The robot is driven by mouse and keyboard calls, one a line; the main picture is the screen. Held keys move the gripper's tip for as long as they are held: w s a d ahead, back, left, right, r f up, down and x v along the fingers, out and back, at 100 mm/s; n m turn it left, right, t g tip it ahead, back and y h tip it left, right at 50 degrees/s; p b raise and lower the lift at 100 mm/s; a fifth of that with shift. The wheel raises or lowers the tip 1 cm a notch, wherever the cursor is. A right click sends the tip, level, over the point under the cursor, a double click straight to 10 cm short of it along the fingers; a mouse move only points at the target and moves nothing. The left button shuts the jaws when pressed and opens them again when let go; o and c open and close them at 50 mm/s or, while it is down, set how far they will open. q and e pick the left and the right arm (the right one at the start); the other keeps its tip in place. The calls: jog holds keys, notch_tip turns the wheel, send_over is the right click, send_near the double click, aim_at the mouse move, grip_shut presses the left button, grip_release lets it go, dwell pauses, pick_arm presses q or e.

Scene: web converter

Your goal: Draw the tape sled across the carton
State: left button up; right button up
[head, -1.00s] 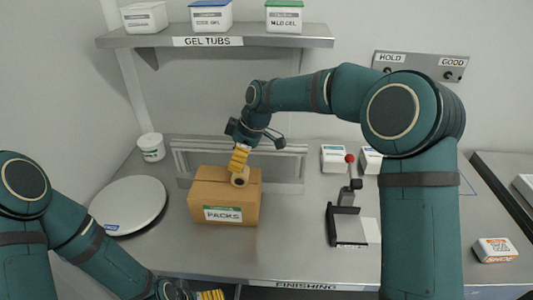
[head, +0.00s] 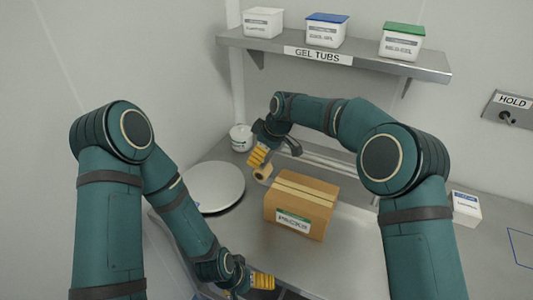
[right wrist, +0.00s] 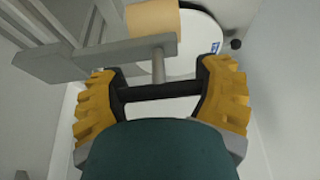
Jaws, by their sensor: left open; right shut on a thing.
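The carton (head: 292,207), brown with a PACKS label, stands on the table in the head view. A lighter tape band (head: 305,190) runs lengthwise across its top. My left gripper (head: 264,281) is open and empty near the table's front edge.
A round grey plate (head: 215,187) lies left of the carton, with a white tub (head: 241,137) behind it. The shelf (head: 335,66) holds labelled gel tubs above. A white box (head: 466,209) is at the right, beyond my right arm. Bare table lies in front of the carton.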

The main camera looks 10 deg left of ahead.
jog(key=o, duration=1.3)
jog(key=v, duration=1.2)
jog(key=shift+d, duration=0.1)
